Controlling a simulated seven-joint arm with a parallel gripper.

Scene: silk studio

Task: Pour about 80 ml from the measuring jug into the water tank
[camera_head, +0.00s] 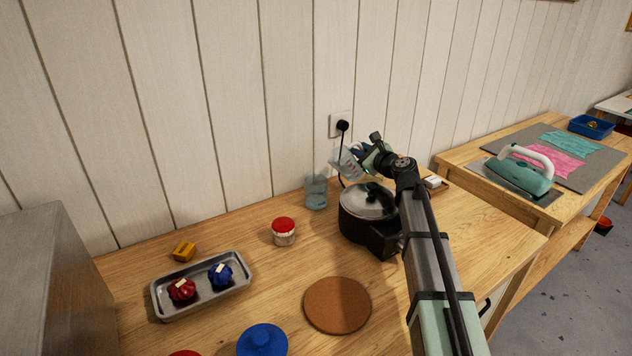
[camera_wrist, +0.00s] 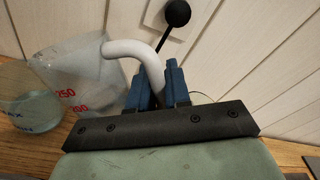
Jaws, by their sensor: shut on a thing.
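The measuring jug (camera_head: 347,166) is clear, with red marks such as 250 and 200 that show in the wrist view (camera_wrist: 82,82). My gripper (camera_head: 362,152) is shut on its white handle (camera_wrist: 135,48) and holds it above the table, tilted to the left. The water tank (camera_head: 316,193) is a clear bluish open container standing on the table by the wall, just below and left of the jug. It also shows at the left of the wrist view (camera_wrist: 28,108), with blue lettering. I cannot tell the liquid levels or whether any liquid is flowing.
A black appliance (camera_head: 372,236) with a metal lid stands right of the tank, below my arm. Its cord runs to a wall socket (camera_head: 341,124). A red-lidded jar (camera_head: 284,232), a metal tray (camera_head: 205,308) and a cork mat (camera_head: 337,305) lie left and front.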

